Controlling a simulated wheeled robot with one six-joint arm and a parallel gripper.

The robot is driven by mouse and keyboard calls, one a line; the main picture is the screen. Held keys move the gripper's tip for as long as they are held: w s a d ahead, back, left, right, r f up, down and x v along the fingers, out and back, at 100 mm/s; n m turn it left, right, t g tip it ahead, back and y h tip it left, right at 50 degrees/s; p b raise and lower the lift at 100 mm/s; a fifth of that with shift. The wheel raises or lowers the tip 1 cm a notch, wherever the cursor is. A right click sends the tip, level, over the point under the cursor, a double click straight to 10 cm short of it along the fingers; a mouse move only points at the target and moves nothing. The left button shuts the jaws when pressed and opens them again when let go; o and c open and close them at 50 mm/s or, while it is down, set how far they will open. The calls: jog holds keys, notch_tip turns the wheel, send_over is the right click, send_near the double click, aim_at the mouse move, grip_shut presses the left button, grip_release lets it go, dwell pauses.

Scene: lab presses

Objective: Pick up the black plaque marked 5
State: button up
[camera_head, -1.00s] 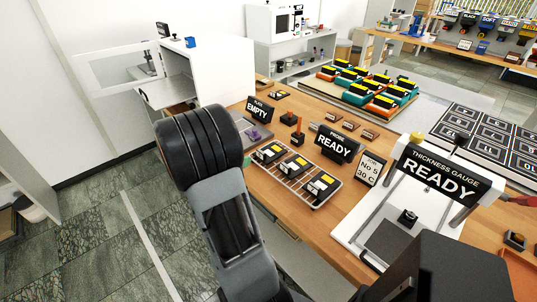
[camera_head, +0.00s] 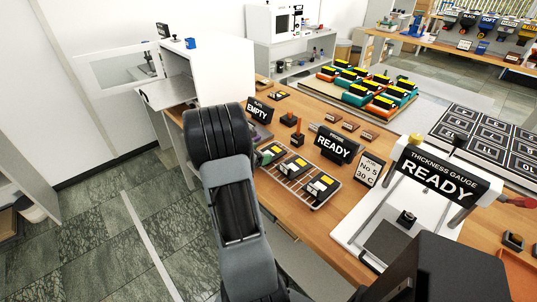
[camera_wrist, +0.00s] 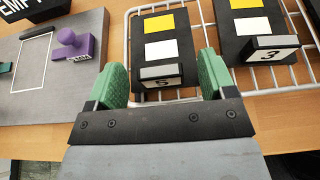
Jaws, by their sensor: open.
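The black plaque marked 5 (camera_wrist: 160,36) lies on a wire rack (camera_wrist: 197,20), with a yellow and a white patch and a raised tag reading 5 at its near end. In the head view this plaque (camera_head: 272,152) is the leftmost of three on the rack (camera_head: 312,197). My gripper (camera_wrist: 161,75) is open, its green fingers on either side of the tag end with gaps showing. I cannot tell how far above the rack they are. In the head view my arm hides most of the gripper.
A plaque marked 3 (camera_wrist: 260,22) lies right of the plaque marked 5. A purple stamp (camera_wrist: 75,46) stands on a grey plate at left. The READY probe sign (camera_head: 332,146) and a thickness gauge (camera_head: 437,180) stand right of the rack.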

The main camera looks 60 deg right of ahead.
jog(key=c, duration=1)
jog(key=shift+c, duration=0.2)
